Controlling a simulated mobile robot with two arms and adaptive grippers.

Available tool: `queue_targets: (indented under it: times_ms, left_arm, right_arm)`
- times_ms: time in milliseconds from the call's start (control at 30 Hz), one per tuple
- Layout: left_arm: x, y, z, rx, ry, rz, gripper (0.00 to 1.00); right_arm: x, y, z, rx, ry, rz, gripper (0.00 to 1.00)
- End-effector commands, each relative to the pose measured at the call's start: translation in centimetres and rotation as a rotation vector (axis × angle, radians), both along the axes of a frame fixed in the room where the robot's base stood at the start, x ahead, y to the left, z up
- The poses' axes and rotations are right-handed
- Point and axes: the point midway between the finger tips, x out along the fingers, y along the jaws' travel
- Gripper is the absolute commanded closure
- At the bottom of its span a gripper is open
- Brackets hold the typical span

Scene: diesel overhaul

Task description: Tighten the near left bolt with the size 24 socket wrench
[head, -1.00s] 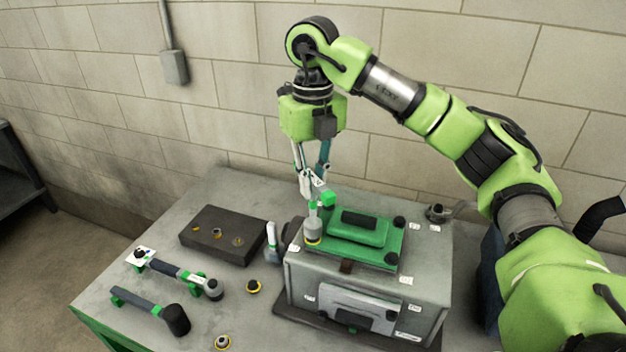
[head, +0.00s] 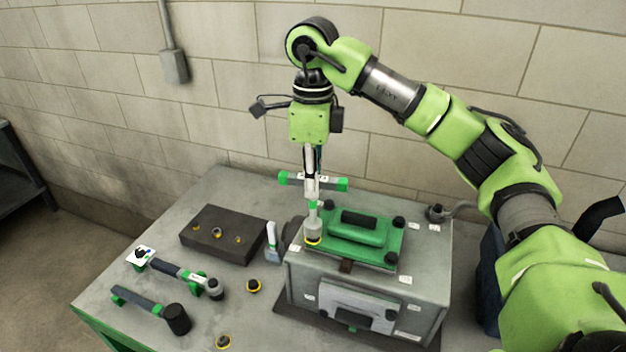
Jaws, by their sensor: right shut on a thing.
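My right gripper (head: 312,190) is shut on a socket wrench and points down over the engine block (head: 366,290). The wrench's green-ended handle (head: 342,184) lies level across the jaws. Its grey socket (head: 313,228), with a yellow ring at its lower end, sits upright at the left corner of the green cover (head: 372,242). The near left bolt is hidden, apparently under the socket. Black bolt heads show at the cover's near right (head: 391,258) and far right (head: 399,222) corners. I cannot read the wrench's size. My left gripper is out of view.
Two more wrenches lie at the table's left, one with a grey socket (head: 215,289), one with a black socket (head: 177,320). A dark block (head: 210,247) holds small yellow-ringed pieces. Loose ringed pieces (head: 253,286) lie nearby. A curved pipe (head: 452,211) is at the block's back right.

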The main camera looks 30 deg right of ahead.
Motion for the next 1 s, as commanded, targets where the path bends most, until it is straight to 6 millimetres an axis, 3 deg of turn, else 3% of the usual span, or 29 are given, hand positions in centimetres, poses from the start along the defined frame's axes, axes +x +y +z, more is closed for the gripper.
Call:
queue_targets:
  times_ms: [1000]
  left_arm:
    - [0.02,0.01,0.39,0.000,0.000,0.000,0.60]
  right_arm:
    - [0.08,-0.04,0.06,0.000,0.000,0.894,1.00]
